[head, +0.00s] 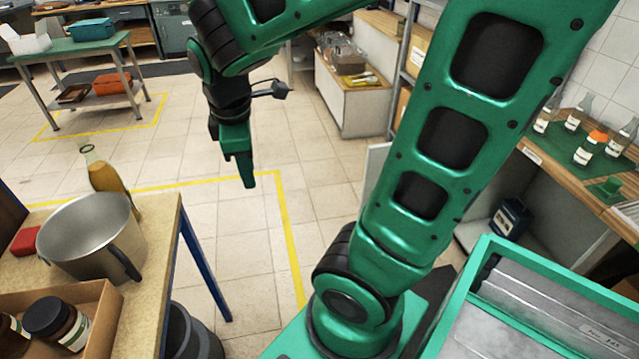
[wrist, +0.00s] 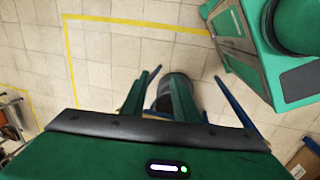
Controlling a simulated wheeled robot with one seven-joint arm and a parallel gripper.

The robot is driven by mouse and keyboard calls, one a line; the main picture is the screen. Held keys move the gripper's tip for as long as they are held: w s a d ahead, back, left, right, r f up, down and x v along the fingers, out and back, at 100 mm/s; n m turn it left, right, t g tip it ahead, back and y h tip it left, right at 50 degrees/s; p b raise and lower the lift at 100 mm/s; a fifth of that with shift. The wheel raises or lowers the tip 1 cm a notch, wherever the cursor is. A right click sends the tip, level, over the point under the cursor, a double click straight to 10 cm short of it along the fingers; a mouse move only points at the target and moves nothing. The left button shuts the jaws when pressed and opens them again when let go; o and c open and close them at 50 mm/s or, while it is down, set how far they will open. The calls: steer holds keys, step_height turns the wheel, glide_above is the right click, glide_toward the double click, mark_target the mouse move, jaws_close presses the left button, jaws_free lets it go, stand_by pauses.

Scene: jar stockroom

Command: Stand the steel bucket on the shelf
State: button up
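The steel bucket (head: 92,238) looks like the wide, shiny open metal vessel with a dark handle, upright on the wooden table (head: 168,235) at left. My gripper (head: 243,187) hangs fingers down over the floor, right of and apart from the bucket. In the wrist view my gripper (wrist: 165,73) has its two green fingers apart with nothing held between them. A shelf rack (head: 408,50) with boxes stands at the back, partly hidden by my arm; I cannot tell whether it is the task's shelf.
Beside the bucket stand a bottle (head: 108,182) and a box (head: 98,312) of dark jars. A dark bin (head: 190,335) is on the floor by the table. Bottles (head: 590,147) stand on the right counter. Tiled floor (head: 140,150) is clear in the middle.

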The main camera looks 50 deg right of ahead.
steer(key=s+d+m, duration=0.3)
steer(key=s+m, duration=0.4)
steer(key=s+d+m+g+y, duration=0.1)
steer(key=s+d+m, duration=0.3)
steer(key=s+m, duration=0.3)
steer(key=shift+s+f+m+g+y, duration=0.2)
steer(key=shift+f+m+g+y, duration=0.15)
steer(key=shift+m, duration=0.45)
steer(key=shift+o, duration=0.6)
steer(key=shift+s+m, duration=0.35)
steer(key=shift+m, duration=0.15)
steer(key=shift+w+f, duration=0.1)
